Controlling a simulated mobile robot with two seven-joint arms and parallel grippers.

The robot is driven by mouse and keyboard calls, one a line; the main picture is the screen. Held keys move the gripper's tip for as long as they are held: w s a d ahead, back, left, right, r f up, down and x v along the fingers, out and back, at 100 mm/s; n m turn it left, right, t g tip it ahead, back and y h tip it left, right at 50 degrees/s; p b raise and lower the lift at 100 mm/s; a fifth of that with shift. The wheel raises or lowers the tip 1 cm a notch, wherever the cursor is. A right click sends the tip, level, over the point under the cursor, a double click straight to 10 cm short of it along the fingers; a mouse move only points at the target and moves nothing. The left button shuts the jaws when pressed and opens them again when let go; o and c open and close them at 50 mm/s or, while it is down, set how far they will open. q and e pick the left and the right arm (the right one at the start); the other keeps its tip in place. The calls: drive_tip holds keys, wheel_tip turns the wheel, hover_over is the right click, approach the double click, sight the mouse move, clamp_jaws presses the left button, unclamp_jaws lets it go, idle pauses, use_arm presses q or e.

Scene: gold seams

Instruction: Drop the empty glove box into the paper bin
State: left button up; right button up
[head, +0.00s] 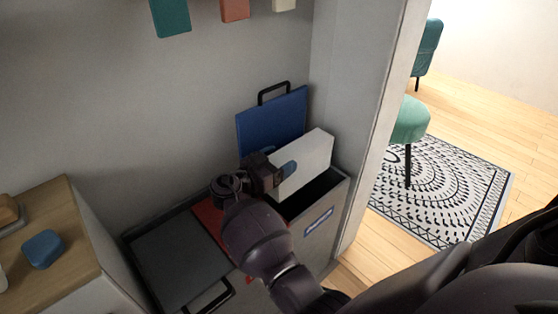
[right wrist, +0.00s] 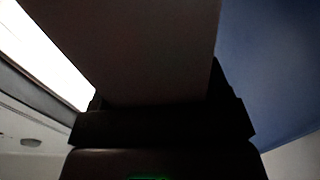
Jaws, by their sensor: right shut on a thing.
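The glove box (head: 307,162) is a pale, flat carton, held upright and slightly tilted over the open bin in the head view. My right gripper (head: 277,172) is shut on its left end. The box also fills the upper middle of the right wrist view (right wrist: 140,45), dark and close. The paper bin (head: 318,220) has a grey front with a blue label and a dark opening under the box. Its blue lid (head: 270,122) stands raised behind it and shows at the right of the wrist view (right wrist: 270,70). My left gripper is not in view.
A grey-lidded bin (head: 178,262) is closed at the left, with a red lid (head: 209,215) partly hidden by my arm. A wooden counter (head: 55,275) holds a blue item (head: 42,248). A wall end (head: 378,130) stands right of the bins, with a patterned rug (head: 440,190) beyond.

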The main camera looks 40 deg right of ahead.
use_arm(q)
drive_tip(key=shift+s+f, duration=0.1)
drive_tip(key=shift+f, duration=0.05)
use_arm(e)
drive_tip(key=shift+f, duration=0.1)
drive_tip(key=o, duration=1.2)
drive_tip(key=shift+f, duration=0.1)
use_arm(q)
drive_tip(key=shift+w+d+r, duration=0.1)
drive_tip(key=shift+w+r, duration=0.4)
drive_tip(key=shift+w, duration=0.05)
use_arm(e)
drive_tip(key=shift+s+a, duration=0.15)
drive_tip(key=shift+a, duration=1.65)
drive_tip(key=shift+s+a, duration=0.15)
drive_tip(key=shift+a, duration=1.7)
drive_tip(key=shift+s+a, duration=0.15)
drive_tip(key=shift+a, duration=1.65)
drive_tip(key=shift+r, duration=0.3)
